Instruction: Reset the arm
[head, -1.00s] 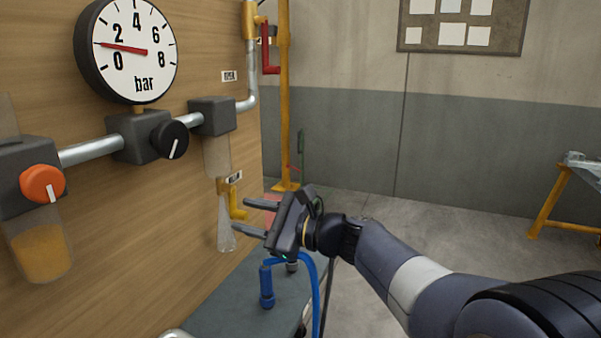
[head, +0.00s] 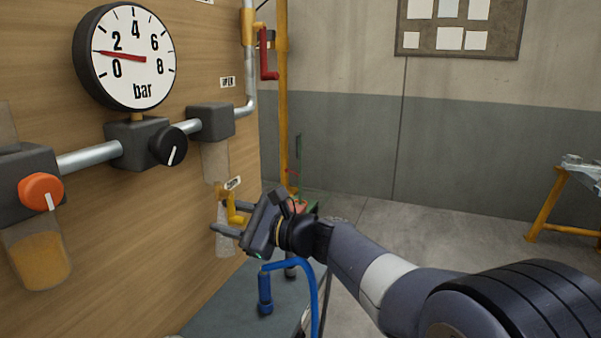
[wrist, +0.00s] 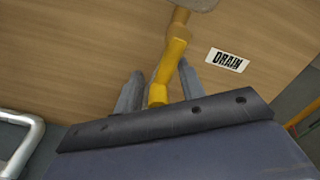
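My gripper (head: 226,218) is in front of the wooden panel in the head view, its two fingers spread apart and pointing left toward the panel. The yellow drain handle (head: 236,212) shows close to the fingertips. In the wrist view my gripper (wrist: 160,90) has a finger on each side of the yellow drain handle (wrist: 161,88), with visible gaps, and a white DRAIN label (wrist: 228,60) is to the right. Whether a finger touches the handle cannot be told. My arm reaches in from the lower right.
A pressure gauge (head: 126,57) reads a little under 2 bar. A black knob (head: 169,146) and an orange knob (head: 41,192) sit on the pipe line. A blue hose (head: 312,287) hangs beside a dark bench top (head: 225,308). A red handle (head: 268,62) is higher up. Open floor lies to the right.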

